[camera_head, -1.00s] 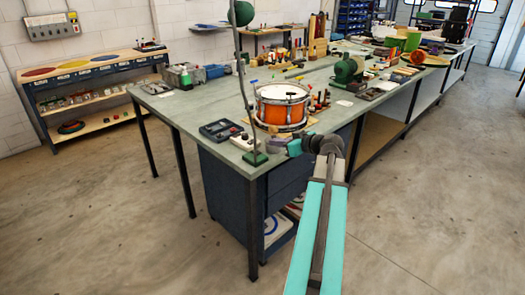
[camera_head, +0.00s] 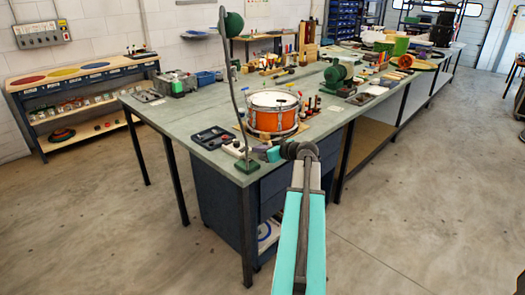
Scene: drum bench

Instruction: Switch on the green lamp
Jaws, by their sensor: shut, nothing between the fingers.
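The green lamp has a green base (camera_head: 248,167) on the bench's near corner, a thin grey curved stem and a round green head (camera_head: 231,24) high above. Its switch is too small to make out. My gripper (camera_head: 259,151) is at the end of the teal arm, just right of the stem and slightly above the base. Its fingers are shut and empty, pointing left. I cannot tell whether they touch the lamp.
An orange drum (camera_head: 270,118) stands just behind my gripper. A dark tray (camera_head: 211,137) lies left of the white box. The grey-green bench top (camera_head: 172,115) is bare farther left. Floor is open in front and to the right.

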